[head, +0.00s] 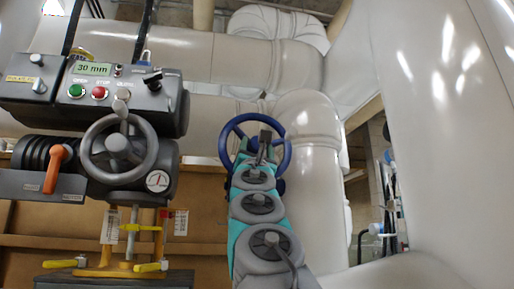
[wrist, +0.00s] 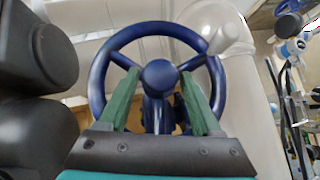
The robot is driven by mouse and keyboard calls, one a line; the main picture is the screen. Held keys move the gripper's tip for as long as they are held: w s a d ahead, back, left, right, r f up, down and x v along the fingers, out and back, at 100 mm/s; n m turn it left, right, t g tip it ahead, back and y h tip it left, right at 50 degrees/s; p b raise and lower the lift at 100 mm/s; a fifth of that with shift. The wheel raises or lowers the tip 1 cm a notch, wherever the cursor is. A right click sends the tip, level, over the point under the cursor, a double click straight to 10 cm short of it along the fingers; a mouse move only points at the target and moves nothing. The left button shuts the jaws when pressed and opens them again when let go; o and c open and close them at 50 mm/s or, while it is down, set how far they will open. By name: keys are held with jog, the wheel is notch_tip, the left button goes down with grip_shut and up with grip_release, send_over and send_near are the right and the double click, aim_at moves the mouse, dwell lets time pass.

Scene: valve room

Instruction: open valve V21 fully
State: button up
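A blue three-spoke handwheel (head: 226,141) stands in front of the pale pipes in the head view. It fills the middle of the wrist view (wrist: 98,82), with its round hub (wrist: 160,77) at the centre. My gripper (head: 264,143) is at the wheel, partly hiding it in the head view. In the wrist view its green fingers (wrist: 160,80) are apart, one on each side of the hub, with no object clamped between them. I cannot tell whether they touch the spokes. No readable V21 label shows on either wheel.
A dark actuator at left has a grey handwheel (head: 118,147), a display (head: 91,69) reading 30 mm, push buttons, an orange lever (head: 61,153) and a dial gauge (head: 157,181). Tags (head: 110,227) hang below. A large pale pipe (head: 440,120) bounds the right side.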

grip_shut()
dwell(0.3)
dwell(0.3)
